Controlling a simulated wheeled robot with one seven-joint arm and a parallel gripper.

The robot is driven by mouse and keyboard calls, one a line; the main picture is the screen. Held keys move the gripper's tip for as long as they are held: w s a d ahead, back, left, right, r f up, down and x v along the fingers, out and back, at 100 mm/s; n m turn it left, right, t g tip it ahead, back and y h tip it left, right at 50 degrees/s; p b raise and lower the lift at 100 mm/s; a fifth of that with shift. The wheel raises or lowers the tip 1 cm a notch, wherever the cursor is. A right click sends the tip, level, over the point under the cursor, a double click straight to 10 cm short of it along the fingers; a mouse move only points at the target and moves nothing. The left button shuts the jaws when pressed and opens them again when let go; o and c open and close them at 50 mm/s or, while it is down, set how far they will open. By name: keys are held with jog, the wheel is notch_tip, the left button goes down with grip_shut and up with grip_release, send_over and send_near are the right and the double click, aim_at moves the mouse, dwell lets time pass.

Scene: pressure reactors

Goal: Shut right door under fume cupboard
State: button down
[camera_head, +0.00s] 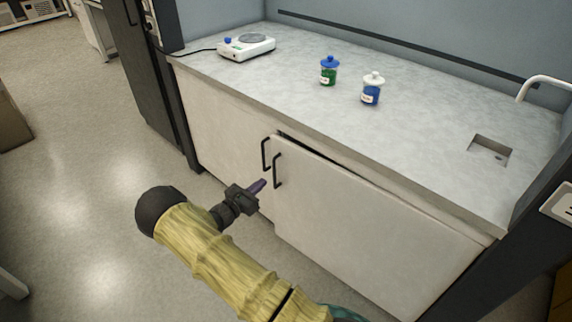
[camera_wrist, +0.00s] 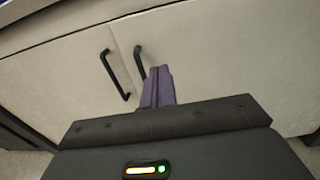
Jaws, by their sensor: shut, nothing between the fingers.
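The right door (camera_head: 360,220) under the fume cupboard is pale, with a black bar handle (camera_head: 277,170) near its left edge. It stands slightly ajar, with a dark gap along its top edge. The left door (camera_head: 222,140) looks flush, with its own black handle (camera_head: 265,154). My gripper (camera_head: 260,185) is shut and empty, its purple fingers just left of and below the right door's handle. In the wrist view the fingers (camera_wrist: 158,86) point at the right door (camera_wrist: 225,60), beside its handle (camera_wrist: 139,62). I cannot tell whether they touch it.
The worktop (camera_head: 420,135) above the doors holds a white hotplate (camera_head: 246,47), a green jar (camera_head: 329,71), a blue jar (camera_head: 371,89) and a small sink (camera_head: 490,150). A dark cabinet (camera_head: 140,65) stands at the left. The floor (camera_head: 75,190) on the left is clear.

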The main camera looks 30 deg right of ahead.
aim_at(292, 159)
jog(key=b+x, duration=0.1)
jog(key=x, duration=1.3)
jog(key=shift+w+d, duration=0.1)
